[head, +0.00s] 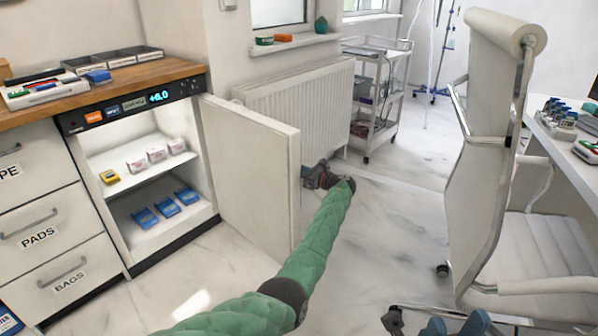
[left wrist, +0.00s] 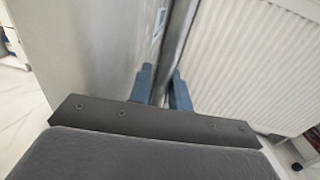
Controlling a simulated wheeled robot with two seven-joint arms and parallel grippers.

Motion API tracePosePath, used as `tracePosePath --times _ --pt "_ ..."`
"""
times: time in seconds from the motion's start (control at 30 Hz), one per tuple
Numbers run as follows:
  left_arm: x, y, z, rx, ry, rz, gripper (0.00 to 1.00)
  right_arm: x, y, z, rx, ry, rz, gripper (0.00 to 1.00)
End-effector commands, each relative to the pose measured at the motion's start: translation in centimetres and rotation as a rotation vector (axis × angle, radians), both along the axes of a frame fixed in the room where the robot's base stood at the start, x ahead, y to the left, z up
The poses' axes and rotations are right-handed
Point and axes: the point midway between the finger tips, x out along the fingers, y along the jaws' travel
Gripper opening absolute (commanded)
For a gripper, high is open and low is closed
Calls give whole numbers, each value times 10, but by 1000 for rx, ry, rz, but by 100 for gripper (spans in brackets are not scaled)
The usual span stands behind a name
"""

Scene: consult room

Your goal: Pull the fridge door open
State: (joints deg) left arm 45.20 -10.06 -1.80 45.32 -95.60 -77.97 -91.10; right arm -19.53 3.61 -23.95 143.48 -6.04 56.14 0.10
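The fridge door (head: 255,178) stands swung wide open, its hinge side by the fridge (head: 148,190) and its free edge towards me. The lit inside shows. My left arm reaches past the free edge. My left gripper (head: 313,177) is at the door's outer side, partly hidden by the door. In the left wrist view its two blue fingers (left wrist: 162,88) are close together, with a narrow grey bar, seemingly the door handle (left wrist: 178,50), between them. My right gripper (head: 457,324) is low at the bottom edge, its fingers apart and empty, away from the door.
A white radiator (head: 300,108) is on the wall behind the door, close to my left gripper. A wheeled cart (head: 378,95) stands beyond it. An office chair (head: 490,170) and a desk (head: 570,160) are at right. Several small boxes (head: 157,155) sit inside the fridge.

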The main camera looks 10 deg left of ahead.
Motion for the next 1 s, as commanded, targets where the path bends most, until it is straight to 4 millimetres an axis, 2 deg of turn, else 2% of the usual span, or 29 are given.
tracePosePath --times 0.37,0.57,0.8,1.0 --pt "-2 -6 0 -1 1 -2 19 0 1 0 0 4 0 36" --pt "-9 -25 0 -1 1 -2 19 0 0 3 -2 3 -8 36" --pt "-22 -59 0 -1 0 -1 19 -2 -2 4 -11 13 -21 36" --pt "-27 -72 -1 -1 1 1 19 -2 -2 4 -14 13 -27 36"
